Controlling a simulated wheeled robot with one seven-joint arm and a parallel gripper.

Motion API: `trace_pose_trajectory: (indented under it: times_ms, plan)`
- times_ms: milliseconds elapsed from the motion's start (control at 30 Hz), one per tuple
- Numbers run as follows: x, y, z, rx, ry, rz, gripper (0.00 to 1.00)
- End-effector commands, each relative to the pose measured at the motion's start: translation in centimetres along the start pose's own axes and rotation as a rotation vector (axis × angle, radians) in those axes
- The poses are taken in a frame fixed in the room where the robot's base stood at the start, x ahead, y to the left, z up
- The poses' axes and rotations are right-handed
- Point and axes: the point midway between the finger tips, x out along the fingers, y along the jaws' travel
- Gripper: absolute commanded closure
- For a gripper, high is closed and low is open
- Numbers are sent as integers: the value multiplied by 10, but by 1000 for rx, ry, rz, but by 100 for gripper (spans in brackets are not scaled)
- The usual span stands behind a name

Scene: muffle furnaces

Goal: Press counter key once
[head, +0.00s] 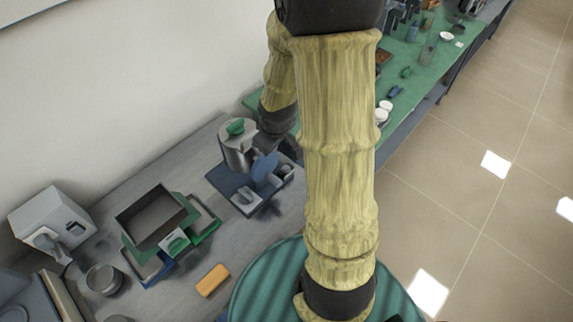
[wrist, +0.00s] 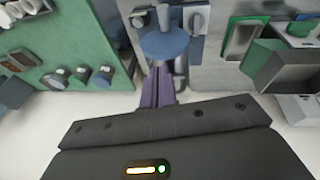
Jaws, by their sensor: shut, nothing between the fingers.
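My gripper (wrist: 160,78) is shut and empty; its dark, purplish fingers point toward a dark blue stand in the wrist view. The stand (head: 222,178) carries a blue disc (head: 265,167), a small grey knob (head: 246,196) and a metal canister with a green top (head: 237,140). The disc (wrist: 166,44) is just beyond the fingertips in the wrist view; I cannot tell whether they touch anything. I cannot make out for certain which part is the counter key.
A dark open tray (head: 152,214) on green and blue pieces lies left of the stand. A grey box (head: 52,222) stands by the wall, with a round tin (head: 103,279) and an orange block (head: 212,281) nearer. A green bench (head: 408,62) with small items runs behind my arm.

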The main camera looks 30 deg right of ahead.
Motion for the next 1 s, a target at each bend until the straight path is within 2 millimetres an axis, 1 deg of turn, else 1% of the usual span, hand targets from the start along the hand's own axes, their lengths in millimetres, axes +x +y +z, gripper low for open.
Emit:
trace_pose_trajectory:
  times_ms: [33,100,300,400,600,700,833,1000]
  plan:
    - [10,13,-3,-53,7,-6,100]
    - [27,28,-8,-144,35,-12,100]
    - [77,63,-12,-373,144,-40,100]
    - [101,75,-10,-476,217,-52,100]
    - [143,89,-2,-650,402,-52,100]
    - [159,91,4,-716,497,-34,100]
    - [170,91,7,-770,583,-7,100]
    - [175,91,8,-792,616,7,100]
